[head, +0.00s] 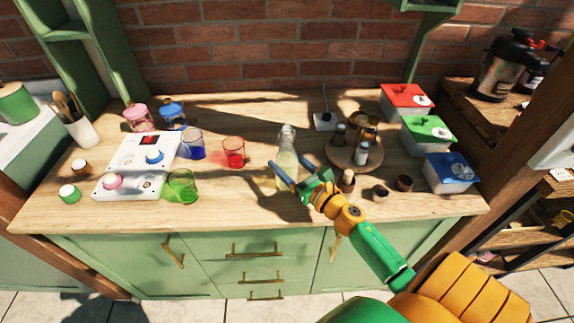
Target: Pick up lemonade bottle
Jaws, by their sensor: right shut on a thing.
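The lemonade bottle (287,160) is clear glass with pale yellow liquid and stands upright on the wooden table in the middle of the head view. My right gripper (287,180) reaches in from the lower right and is shut on the lower part of the bottle, one blue finger on each side. I cannot tell whether the bottle's base touches the table. My left gripper is not in view.
Left of the bottle stand red (233,153), blue (192,146) and green (182,186) glasses. A round wooden tray (345,163) with several jars is close on the right. Red, green and blue boxes (452,172) line the right end. Small dark cups (380,193) stand near the front right.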

